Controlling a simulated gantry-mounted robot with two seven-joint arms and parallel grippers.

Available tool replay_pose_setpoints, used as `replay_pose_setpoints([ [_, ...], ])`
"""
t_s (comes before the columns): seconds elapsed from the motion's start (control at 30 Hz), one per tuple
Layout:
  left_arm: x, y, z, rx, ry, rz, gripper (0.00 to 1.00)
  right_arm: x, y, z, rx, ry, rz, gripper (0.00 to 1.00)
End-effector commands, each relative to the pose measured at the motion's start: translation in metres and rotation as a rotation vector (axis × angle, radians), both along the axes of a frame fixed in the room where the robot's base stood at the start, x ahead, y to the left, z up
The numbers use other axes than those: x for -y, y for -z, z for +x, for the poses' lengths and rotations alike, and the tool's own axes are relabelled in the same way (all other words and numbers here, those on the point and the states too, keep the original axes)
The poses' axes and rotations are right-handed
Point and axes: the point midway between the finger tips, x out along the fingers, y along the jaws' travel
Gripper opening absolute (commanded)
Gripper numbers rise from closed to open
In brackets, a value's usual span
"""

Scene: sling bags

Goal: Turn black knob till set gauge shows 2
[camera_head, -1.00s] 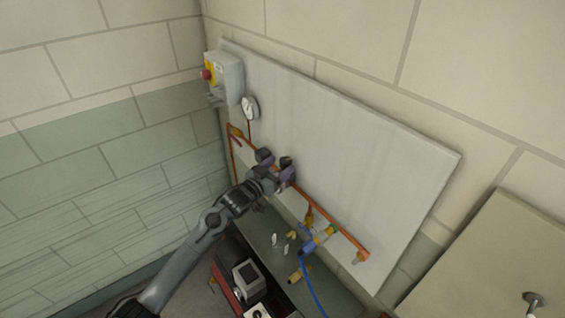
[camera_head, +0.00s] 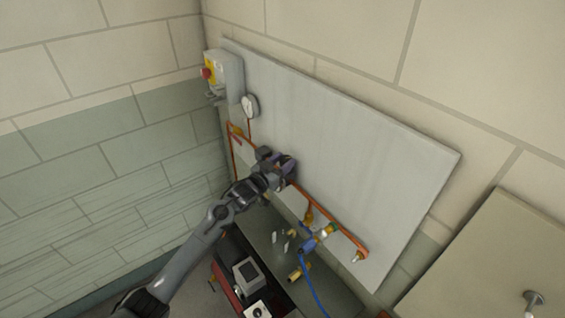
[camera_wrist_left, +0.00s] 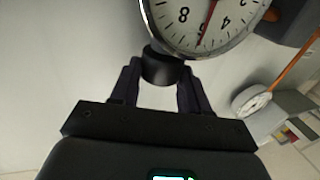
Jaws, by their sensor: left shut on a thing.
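The black knob (camera_wrist_left: 163,68) is a short dark cylinder in the left wrist view. My left gripper (camera_wrist_left: 160,72) is shut on it, one finger on each side. The set gauge (camera_wrist_left: 205,22) is round and white with a metal rim, right beside the knob; its top is cut off by the picture edge. Its red needle lies close to the 6, between the 8 and the 4. In the head view my left gripper (camera_head: 284,170) is at the panel by the orange pipe; it hides the knob and the set gauge. My right gripper is in neither view.
A second white gauge (camera_head: 250,105) is up and left on the grey panel (camera_head: 350,150). A switch box with a red button (camera_head: 207,73) is above it. An orange pipe (camera_head: 325,220), a blue-handled fitting (camera_head: 312,243) and a bench (camera_head: 262,232) are below.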

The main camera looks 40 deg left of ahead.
Motion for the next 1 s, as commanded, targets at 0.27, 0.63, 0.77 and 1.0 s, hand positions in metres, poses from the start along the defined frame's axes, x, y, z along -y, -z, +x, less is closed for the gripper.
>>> replay_pose_setpoints([
  [0.27, 0.001, -0.001, 0.001, 0.003, -0.029, 0.001, 0.15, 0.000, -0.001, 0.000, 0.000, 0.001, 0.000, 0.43],
  [0.63, 0.007, -0.001, 0.002, 0.005, -0.255, -0.006, 0.15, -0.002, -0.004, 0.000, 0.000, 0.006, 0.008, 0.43],
  [0.77, 0.010, 0.000, 0.004, 0.003, -0.375, -0.008, 0.15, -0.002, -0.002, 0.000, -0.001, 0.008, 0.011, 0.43],
  [1.0, 0.013, 0.001, 0.006, 0.002, -0.598, -0.008, 0.15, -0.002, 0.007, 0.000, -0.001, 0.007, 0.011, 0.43],
])
